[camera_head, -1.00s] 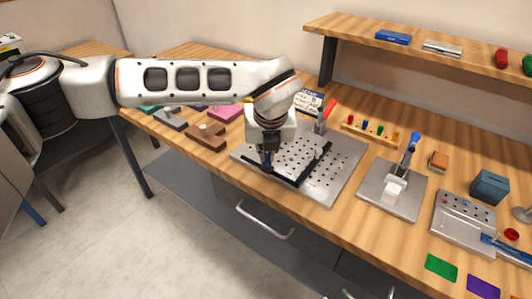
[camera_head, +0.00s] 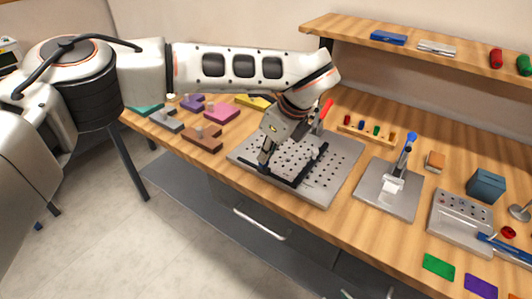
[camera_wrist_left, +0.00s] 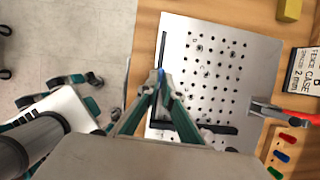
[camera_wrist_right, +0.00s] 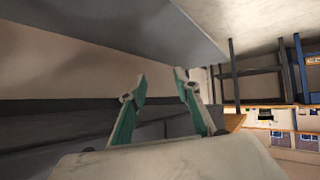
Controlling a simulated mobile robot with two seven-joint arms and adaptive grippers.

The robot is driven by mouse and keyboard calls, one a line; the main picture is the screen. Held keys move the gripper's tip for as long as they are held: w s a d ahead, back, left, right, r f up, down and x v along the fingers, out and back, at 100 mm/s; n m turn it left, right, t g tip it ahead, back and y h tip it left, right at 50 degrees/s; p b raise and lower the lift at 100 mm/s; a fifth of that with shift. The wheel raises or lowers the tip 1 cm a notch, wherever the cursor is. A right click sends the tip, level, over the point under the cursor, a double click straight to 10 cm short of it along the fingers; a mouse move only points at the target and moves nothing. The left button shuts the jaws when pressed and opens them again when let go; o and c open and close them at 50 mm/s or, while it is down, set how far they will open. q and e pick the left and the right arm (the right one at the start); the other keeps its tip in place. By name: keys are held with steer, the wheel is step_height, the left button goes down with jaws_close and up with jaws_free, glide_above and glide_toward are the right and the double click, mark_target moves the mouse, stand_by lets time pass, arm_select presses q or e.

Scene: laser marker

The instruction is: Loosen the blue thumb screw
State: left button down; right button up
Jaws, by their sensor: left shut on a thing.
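The perforated metal plate (camera_head: 315,195) lies on the bench with two black fence bars (camera_head: 312,166) along its near and right sides. My left gripper (camera_head: 264,160) is tilted over the plate's near left part, its fingertips at the near bar. In the left wrist view, its fingers (camera_wrist_left: 161,83) are closed around the blue thumb screw (camera_wrist_left: 161,73), of which only a small blue bit shows between the tips. The fingers hide the rest. My right gripper (camera_wrist_right: 160,80) shows only in its own wrist view, open and empty, away from the plate.
A red-handled clamp (camera_head: 324,112) stands at the plate's back edge. A fence clearance sign (camera_wrist_left: 305,70) is beside the plate. A blue-handled press (camera_head: 405,160) stands to the right, and brown and grey fixture blocks (camera_head: 203,139) lie to the left.

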arm_select(q)
steer(key=shift+n, duration=0.4)
steer(key=c, duration=2.2)
jaws_free()
steer(key=shift+c, duration=0.2)
step_height(320, 180, up, 10)
